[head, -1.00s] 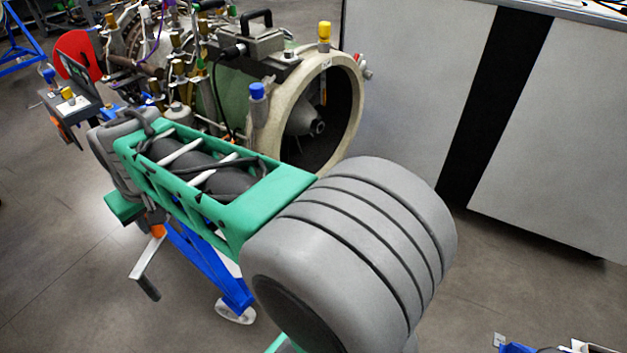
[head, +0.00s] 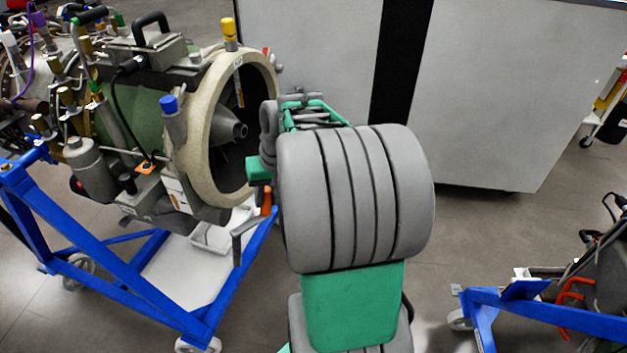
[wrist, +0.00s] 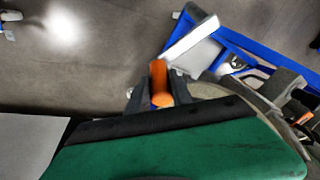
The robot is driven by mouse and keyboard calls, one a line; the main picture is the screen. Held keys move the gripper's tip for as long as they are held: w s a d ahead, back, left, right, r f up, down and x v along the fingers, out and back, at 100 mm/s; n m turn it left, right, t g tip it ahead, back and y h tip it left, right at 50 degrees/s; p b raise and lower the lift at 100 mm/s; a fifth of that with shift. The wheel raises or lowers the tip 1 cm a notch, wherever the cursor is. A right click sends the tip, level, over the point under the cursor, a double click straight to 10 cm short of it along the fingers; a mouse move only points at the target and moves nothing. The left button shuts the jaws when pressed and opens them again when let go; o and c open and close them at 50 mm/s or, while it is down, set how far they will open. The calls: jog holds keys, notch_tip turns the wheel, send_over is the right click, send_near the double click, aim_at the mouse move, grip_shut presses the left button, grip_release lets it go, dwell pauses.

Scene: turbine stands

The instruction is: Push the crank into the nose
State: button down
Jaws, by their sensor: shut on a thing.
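The crank (head: 247,226) is a grey, bent bar with an orange grip (head: 266,202). My gripper (head: 264,187) is shut on the orange grip, and the bar hangs out to the lower left. In the wrist view the orange grip (wrist: 160,82) sits between the dark fingers, with the pale crank bar (wrist: 190,42) beyond it. The nose (head: 228,128) is a grey cone with a small hub, inside the beige inlet ring (head: 196,140) of the turbine. The crank is apart from the nose, in front of the ring and lower right of it. My arm hides part of the gripper.
The turbine rests on a blue wheeled stand (head: 190,325) with a white tray below. A large grey cabinet (head: 310,60) stands behind. Another blue stand (head: 545,310) is at the lower right. Open floor lies between the cabinet and the stands.

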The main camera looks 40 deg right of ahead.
jog(key=s+d+f+m+t+y+b, duration=0.15)
jog(key=s+d+f+m, duration=0.3)
jog(key=d+f, duration=0.55)
jog(key=s+d+f+m+t+y+b, duration=0.1)
jog(key=s+d+f+m+y+b, duration=0.45)
jog(key=f, duration=0.75)
jog(key=w+d+r+m+t+h+p, duration=0.1)
jog(key=w+r+m+t+h, duration=0.4)
jog(key=w+r+m+t, duration=0.4)
jog(key=shift+w+r+t+p, duration=0.4)
jog(key=shift+w+r, duration=2.65)
jog(key=shift+w, duration=1.65)
jog(key=shift+s+r+n+t+b, duration=0.15)
jog(key=shift+n+t+b, duration=0.1)
jog(key=shift+n+b, duration=0.3)
jog(key=shift+w+a, duration=0.3)
jog(key=shift+w, duration=0.2)
